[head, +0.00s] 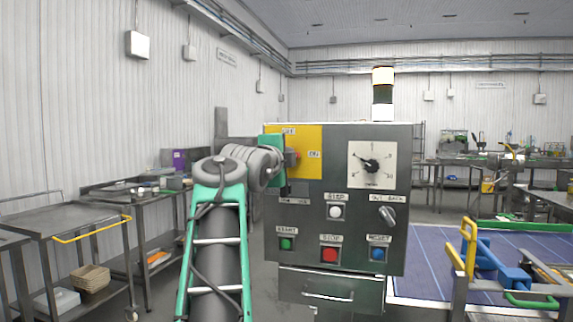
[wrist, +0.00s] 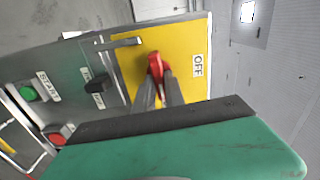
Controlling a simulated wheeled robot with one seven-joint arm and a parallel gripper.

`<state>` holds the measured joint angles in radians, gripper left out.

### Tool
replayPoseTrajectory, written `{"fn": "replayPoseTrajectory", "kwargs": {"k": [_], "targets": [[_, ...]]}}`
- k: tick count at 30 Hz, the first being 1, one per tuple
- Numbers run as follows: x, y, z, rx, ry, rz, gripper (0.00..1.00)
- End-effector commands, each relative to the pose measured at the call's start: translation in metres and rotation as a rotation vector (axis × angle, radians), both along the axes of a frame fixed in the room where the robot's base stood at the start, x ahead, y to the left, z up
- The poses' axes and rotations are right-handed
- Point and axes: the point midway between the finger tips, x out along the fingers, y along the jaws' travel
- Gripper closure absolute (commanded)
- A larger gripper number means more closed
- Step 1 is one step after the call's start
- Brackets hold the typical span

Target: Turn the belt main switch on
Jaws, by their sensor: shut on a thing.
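The belt main switch is a red knob (head: 294,157) on a yellow plate (head: 312,137) at the upper left of the grey control cabinet (head: 340,190). In the head view an OFF label is above the knob and an ON label is to its right. In the wrist view the red knob (wrist: 156,66) sits between the two dark fingers of my gripper (wrist: 160,84), which is shut on it. The OFF label (wrist: 198,67) is to the right there; the ON label is out of sight. The fingers partly hide the knob, so I cannot tell its exact angle.
The cabinet also has a dial (head: 372,165), a selector switch (head: 387,214), and green (head: 286,244), red (head: 329,254) and blue (head: 377,254) buttons close below. A blue belt (head: 425,260) lies to the right. Metal carts (head: 60,222) stand at left.

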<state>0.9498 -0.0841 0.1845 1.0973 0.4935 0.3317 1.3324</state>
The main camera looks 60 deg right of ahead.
Motion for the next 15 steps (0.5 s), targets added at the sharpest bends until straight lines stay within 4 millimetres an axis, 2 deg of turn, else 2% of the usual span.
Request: {"fn": "replayPoseTrajectory", "kwargs": {"k": [15], "targets": [[0.0002,-0.0005,-0.0018,0.016,-0.081,0.0,1.0]]}}
